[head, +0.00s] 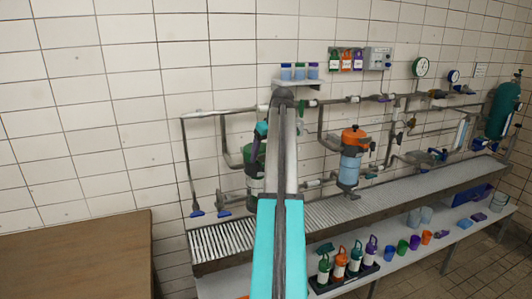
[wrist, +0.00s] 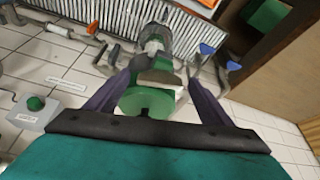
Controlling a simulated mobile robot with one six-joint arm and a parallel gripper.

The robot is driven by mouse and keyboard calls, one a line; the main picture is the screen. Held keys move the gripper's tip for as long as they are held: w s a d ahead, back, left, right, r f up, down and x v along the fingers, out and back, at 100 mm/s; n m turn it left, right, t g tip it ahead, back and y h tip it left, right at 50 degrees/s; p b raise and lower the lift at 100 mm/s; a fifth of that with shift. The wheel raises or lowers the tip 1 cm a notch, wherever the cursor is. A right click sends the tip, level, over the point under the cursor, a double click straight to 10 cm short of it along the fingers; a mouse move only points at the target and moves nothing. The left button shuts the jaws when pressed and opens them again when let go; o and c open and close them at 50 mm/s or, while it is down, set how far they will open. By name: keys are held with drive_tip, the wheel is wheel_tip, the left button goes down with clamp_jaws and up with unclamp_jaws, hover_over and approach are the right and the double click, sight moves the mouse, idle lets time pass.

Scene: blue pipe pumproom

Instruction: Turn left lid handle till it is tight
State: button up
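The left filter housing has a green lid (head: 253,160) and hangs on the wall pipework, partly hidden behind my arm in the head view. In the wrist view the green lid (wrist: 150,103) lies between the two dark fingers of my gripper (wrist: 158,75), with a grey-beige block (wrist: 160,78) beside it. The fingers are spread, one on each side, with visible gaps; contact is not clear. The clear housing body (wrist: 155,38) is beyond. The lid's tightness cannot be seen.
A second housing with an orange lid (head: 355,138) hangs to the right. Pipes and blue-handled valves (head: 197,213) surround the left housing. A slatted bench (head: 215,243) runs below, and a small cup shelf (head: 299,82) is above. A brown cabinet (head: 75,250) stands at left.

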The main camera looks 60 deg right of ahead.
drive_tip(key=c, duration=1)
drive_tip(key=shift+o, duration=0.2)
drive_tip(key=shift+a+m+g+h, duration=0.1)
drive_tip(key=shift+m+g+h, duration=0.3)
drive_tip(key=shift+m, duration=1.1)
drive_tip(key=o, duration=1)
drive_tip(key=shift+o, duration=0.2)
drive_tip(key=shift+r, duration=0.1)
